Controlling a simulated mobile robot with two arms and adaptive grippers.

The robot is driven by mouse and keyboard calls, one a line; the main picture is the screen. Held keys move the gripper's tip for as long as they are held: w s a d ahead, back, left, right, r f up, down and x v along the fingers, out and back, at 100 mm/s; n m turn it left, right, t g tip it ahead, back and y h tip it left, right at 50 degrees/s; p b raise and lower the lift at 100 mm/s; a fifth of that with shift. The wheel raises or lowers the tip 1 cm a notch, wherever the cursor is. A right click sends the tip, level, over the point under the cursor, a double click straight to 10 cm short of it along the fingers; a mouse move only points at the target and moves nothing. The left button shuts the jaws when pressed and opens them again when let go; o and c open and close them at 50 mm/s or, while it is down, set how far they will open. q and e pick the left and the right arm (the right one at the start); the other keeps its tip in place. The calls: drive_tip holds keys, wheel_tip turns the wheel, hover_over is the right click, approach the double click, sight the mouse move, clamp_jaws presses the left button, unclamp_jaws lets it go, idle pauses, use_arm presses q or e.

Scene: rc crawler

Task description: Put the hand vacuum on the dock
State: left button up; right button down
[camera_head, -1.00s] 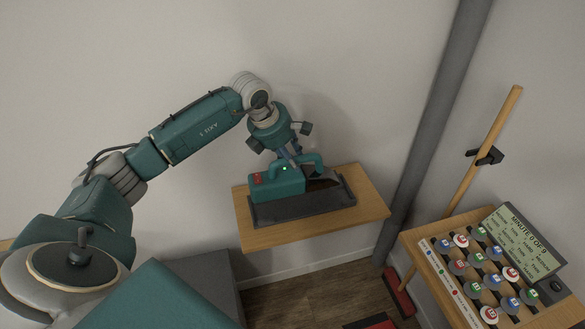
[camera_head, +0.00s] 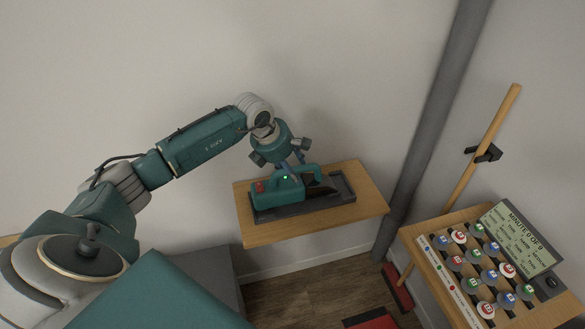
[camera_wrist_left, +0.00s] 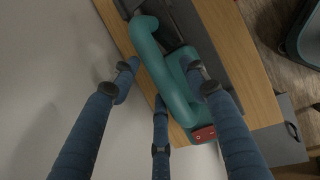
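The teal hand vacuum (camera_head: 272,196) sits in the dark grey dock tray (camera_head: 343,184) on a small wooden shelf. It lies low in the tray, its dark nose pointing right, and a small green light shows by its handle. My left gripper (camera_head: 291,175) is over the handle. In the left wrist view, its blue fingers (camera_wrist_left: 162,75) are spread on either side of the teal handle (camera_wrist_left: 167,78), with a gap showing on the left side. The vacuum's red patch (camera_wrist_left: 203,134) shows below the handle. My right gripper is out of view.
The wooden shelf (camera_head: 368,200) has bare room at its right end. A grey pipe (camera_head: 430,130) rises to the right of it. A wooden-handled broom (camera_head: 480,150) and a table with a display board (camera_head: 521,240) and several coloured round pieces stand further right.

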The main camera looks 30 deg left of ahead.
use_arm(q)
drive_tip(key=shift+r, duration=0.1)
drive_tip(key=shift+r, duration=0.15)
drive_tip(key=b+v, duration=0.2)
drive_tip(key=v, duration=1)
drive_tip(key=shift+b, duration=0.35)
